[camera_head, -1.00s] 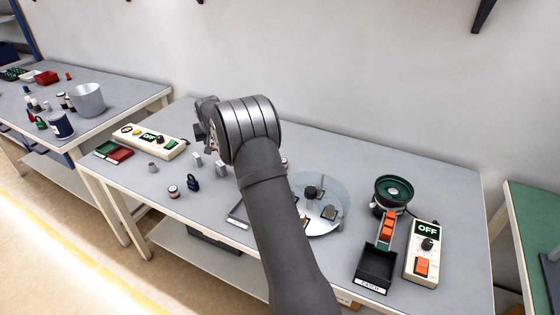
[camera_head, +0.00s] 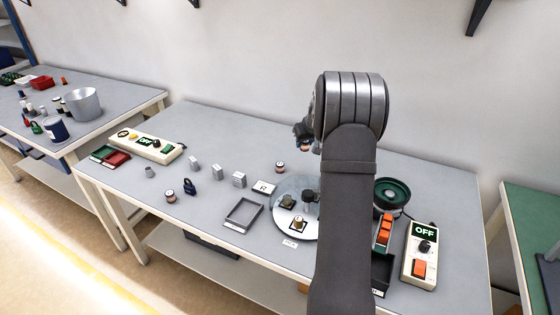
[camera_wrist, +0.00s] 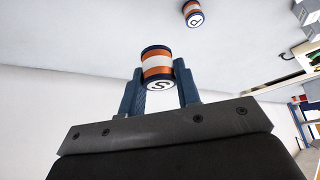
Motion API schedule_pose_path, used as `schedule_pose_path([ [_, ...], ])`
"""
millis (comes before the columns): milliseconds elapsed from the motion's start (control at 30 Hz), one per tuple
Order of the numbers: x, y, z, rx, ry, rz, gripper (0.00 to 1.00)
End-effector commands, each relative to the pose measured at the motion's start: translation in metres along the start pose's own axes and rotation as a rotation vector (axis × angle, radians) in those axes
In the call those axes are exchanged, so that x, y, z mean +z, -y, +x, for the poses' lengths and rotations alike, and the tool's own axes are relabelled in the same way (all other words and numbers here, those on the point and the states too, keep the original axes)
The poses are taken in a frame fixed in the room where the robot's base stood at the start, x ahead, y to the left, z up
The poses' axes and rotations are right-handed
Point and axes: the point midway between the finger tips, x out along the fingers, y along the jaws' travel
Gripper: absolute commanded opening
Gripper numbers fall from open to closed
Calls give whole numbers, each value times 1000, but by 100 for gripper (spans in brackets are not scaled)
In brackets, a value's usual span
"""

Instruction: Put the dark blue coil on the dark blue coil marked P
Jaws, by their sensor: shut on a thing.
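My gripper (camera_wrist: 160,95) is shut on a coil (camera_wrist: 156,63) with dark blue ends, copper and white bands and an S on its end face. In the head view my gripper (camera_head: 304,136) is partly hidden by my arm, above the back middle of the table. A coil marked P (camera_wrist: 192,13), with a dark blue rim and copper and white bands, shows beyond it at the top of the wrist view, apart from the held coil. In the head view one banded coil (camera_head: 280,167) stands just below and left of my gripper; its letter is too small to read.
Another banded coil (camera_head: 170,196) and a dark blue padlock (camera_head: 190,187) stand at the left. A green bowl feeder (camera_head: 391,190) and control box (camera_head: 421,255) stand right.

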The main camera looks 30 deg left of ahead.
Motion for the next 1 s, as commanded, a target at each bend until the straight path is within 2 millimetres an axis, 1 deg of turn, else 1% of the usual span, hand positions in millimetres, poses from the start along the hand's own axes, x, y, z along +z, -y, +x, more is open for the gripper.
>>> schedule_pose_path([
  [33, -3, 11, 12, -4, 4, -3, 8],
  [200, -16, 39, 48, -4, 3, -4, 8],
  [300, -23, 53, 65, -3, 3, -4, 8],
  [400, -28, 62, 78, -2, 1, -2, 8],
  [567, -31, 69, 87, -1, 1, 0, 8],
  [667, -27, 70, 94, -1, 3, 1, 8],
  [833, -14, 69, 116, 0, 4, 1, 8],
  [900, -12, 69, 120, 1, 1, 0, 8],
  [1000, -12, 69, 120, 2, -1, 0, 8],
])
